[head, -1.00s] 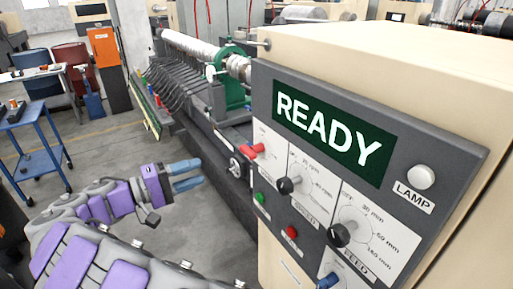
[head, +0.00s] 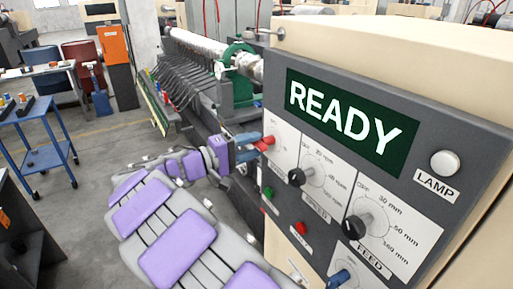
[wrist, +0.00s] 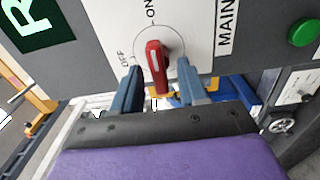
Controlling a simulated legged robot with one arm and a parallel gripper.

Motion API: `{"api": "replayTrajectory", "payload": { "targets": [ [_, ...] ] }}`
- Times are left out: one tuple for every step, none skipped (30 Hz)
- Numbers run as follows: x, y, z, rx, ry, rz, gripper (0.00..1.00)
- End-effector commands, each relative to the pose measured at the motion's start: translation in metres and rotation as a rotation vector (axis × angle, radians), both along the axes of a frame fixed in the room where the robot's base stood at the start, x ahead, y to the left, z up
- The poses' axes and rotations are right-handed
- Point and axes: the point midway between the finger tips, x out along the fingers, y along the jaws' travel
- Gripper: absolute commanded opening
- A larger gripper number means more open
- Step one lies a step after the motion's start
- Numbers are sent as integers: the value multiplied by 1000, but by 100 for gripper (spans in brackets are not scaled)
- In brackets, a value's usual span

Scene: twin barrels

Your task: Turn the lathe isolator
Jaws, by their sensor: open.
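The lathe isolator is a red rotary handle (head: 265,143) on a white plate at the left edge of the grey control panel (head: 320,185). In the wrist view the red handle (wrist: 157,66) stands on a dial marked OFF and ON, beside a label reading MAIN. My gripper (head: 252,146) is at the handle. In the wrist view its two blue fingers (wrist: 157,86) are open, one on each side of the handle, with small gaps visible. The handle's tip lies between them.
A green READY display (head: 342,118) and a white lamp (head: 445,163) are on the panel. Black speed (head: 297,177) and feed (head: 354,227) knobs, a green button (head: 267,193) and a red button (head: 300,228) sit nearby. A blue cart (head: 38,140) stands at left on open floor.

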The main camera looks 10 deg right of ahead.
Motion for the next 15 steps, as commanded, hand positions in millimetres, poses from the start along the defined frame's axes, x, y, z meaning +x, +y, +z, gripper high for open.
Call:
{"api": "replayTrajectory", "payload": {
  "targets": [
    [1, -6, -1, 0, 0, -3, 43],
    [2, -8, -1, 0, 1, -3, 43],
    [3, -12, -1, 0, 1, -3, 43],
    [3, -14, -1, 0, 1, -3, 43],
    [4, -16, -1, 1, 1, -3, 43],
    [4, -19, -1, 2, 2, -3, 43],
    [4, -20, -1, 2, 2, -3, 43],
    [5, -21, -1, 3, 2, -3, 43],
    [5, -22, -1, 2, 3, -3, 43],
    [5, -22, -1, 2, 3, -3, 43],
    [5, -22, 0, 3, 2, -2, 43],
    [5, -21, 0, 2, 3, -2, 43],
    [5, -20, 0, 1, 3, -2, 43],
    [5, -20, 0, 1, 3, -2, 43],
    [5, -19, 0, 0, 2, -2, 43]
  ]
}}
